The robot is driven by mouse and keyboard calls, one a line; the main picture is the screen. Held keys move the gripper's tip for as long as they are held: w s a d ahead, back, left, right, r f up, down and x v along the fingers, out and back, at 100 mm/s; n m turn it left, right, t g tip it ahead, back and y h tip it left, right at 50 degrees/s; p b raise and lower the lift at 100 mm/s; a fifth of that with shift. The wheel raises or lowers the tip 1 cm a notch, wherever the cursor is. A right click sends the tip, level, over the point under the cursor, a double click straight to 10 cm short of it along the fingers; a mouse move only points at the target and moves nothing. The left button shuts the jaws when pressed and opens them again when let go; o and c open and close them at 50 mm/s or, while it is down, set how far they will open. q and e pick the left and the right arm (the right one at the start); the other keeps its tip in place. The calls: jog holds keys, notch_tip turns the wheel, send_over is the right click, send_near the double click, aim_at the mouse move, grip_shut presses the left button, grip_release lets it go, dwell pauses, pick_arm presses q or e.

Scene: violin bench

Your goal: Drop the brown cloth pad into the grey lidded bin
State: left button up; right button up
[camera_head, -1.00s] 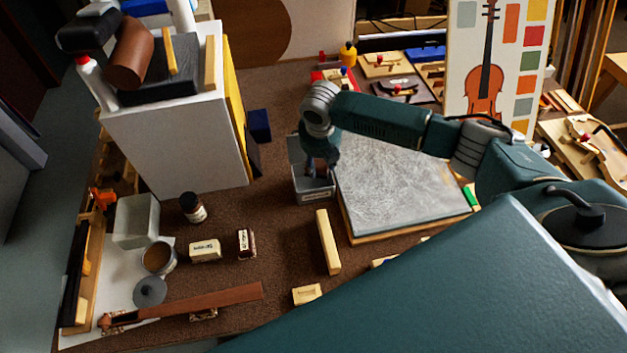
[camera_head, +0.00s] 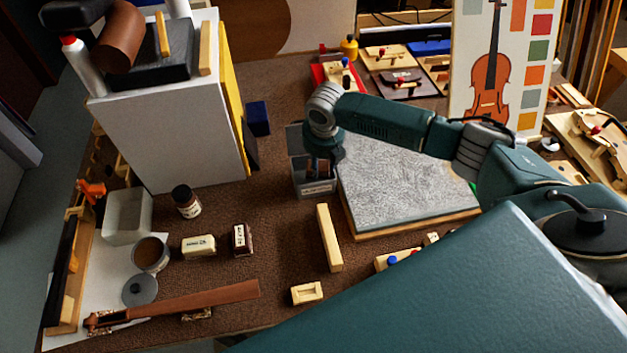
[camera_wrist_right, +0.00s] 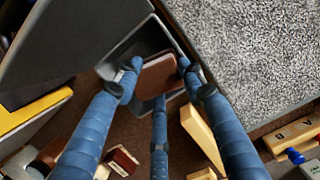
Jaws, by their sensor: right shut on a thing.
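The grey bin (camera_head: 315,188) stands on the brown bench beside the stone-topped board, with its lid (camera_head: 295,138) raised at the back. My right gripper (camera_head: 321,168) points down at the bin's open mouth. In the right wrist view my right gripper (camera_wrist_right: 157,80) has its three blue fingers around the brown cloth pad (camera_wrist_right: 158,75), shut on it. The pad is framed by the walls of the bin (camera_wrist_right: 118,62); how deep it sits, I cannot tell. In the head view the fingers and wrist mostly hide the pad. My left gripper is not in view.
The grey stone-topped board (camera_head: 405,185) lies right of the bin. A pale wooden bar (camera_head: 329,238) lies in front. A tall white box (camera_head: 165,145) stands left, with a dark blue block (camera_head: 258,118) beside it. Open bench lies between the box and the bin.

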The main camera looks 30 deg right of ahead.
jog(key=shift+r, duration=0.1)
jog(key=o, duration=1.2)
jog(key=v, duration=1.2)
